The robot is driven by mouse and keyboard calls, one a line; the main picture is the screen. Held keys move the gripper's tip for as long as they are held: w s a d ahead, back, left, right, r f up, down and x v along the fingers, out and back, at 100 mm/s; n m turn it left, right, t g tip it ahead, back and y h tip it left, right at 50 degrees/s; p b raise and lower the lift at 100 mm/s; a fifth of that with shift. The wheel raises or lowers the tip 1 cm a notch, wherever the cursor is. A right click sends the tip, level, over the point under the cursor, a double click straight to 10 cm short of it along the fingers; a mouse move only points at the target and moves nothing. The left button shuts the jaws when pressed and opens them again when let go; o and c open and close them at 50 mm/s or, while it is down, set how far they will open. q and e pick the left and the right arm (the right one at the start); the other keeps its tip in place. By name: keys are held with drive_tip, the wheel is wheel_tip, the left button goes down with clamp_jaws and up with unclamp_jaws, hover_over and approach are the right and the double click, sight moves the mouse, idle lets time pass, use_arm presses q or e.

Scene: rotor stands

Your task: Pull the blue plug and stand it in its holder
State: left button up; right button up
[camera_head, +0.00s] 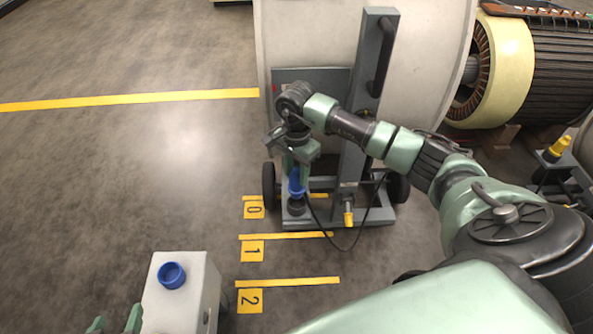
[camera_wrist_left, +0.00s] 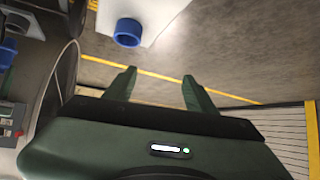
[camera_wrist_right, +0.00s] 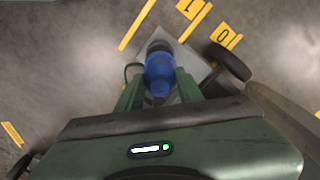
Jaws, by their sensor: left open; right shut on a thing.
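The blue plug (camera_head: 296,184) is upright at the front left of the grey wheeled cart (camera_head: 365,219). My right gripper (camera_head: 299,164) is shut on it from above. The right wrist view shows the plug (camera_wrist_right: 159,72) between the fingers (camera_wrist_right: 158,88), with a dark round part at its far end. I cannot tell whether the plug is seated in the dark socket (camera_head: 296,208) or just clear of it. The holder, a blue ring (camera_head: 172,275), sits empty on a white box (camera_head: 205,275). My left gripper (camera_head: 116,322) is open and empty beside the box; its fingers (camera_wrist_left: 158,84) show in the left wrist view.
A yellow plug (camera_head: 348,216) stands on the cart, with a black cable looping near the floor. Floor labels 0, 1 and 2 (camera_head: 250,300) mark yellow lines. A large pale drum (camera_head: 300,45) rises behind the cart. The floor at left is clear.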

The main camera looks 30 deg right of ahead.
drive_tip(key=shift+f+b, duration=0.3)
drive_tip(key=shift+f, duration=0.15)
drive_tip(key=shift+f+b, duration=0.3)
drive_tip(key=shift+f, duration=0.15)
use_arm(q)
drive_tip(key=w+d+r+t+h, duration=0.1)
drive_tip(key=w+d+r+t, duration=0.1)
drive_tip(key=w+r+t, duration=0.1)
drive_tip(key=shift+w+r+t, duration=0.3)
drive_tip(key=shift+w+r, duration=0.3)
drive_tip(key=shift+r, duration=0.55)
use_arm(e)
drive_tip(key=shift+f, duration=0.1)
use_arm(q)
drive_tip(key=shift+r, duration=0.1)
use_arm(e)
drive_tip(key=shift+f, duration=0.25)
use_arm(q)
drive_tip(key=shift+w+d+r+t+h+b, duration=0.1)
drive_tip(key=shift+w+r+t+h+b, duration=0.1)
drive_tip(key=shift+r+t, duration=0.25)
drive_tip(key=shift+w+d+r+t+h+b, duration=0.15)
drive_tip(key=shift+w+r+t, duration=0.15)
drive_tip(key=shift+r, duration=0.3)
drive_tip(key=shift+w+d+r+t+h+b, duration=0.1)
drive_tip(key=shift+w+r+t, duration=0.05)
drive_tip(key=shift+r+t, duration=0.3)
use_arm(e)
drive_tip(key=shift+f, duration=0.2)
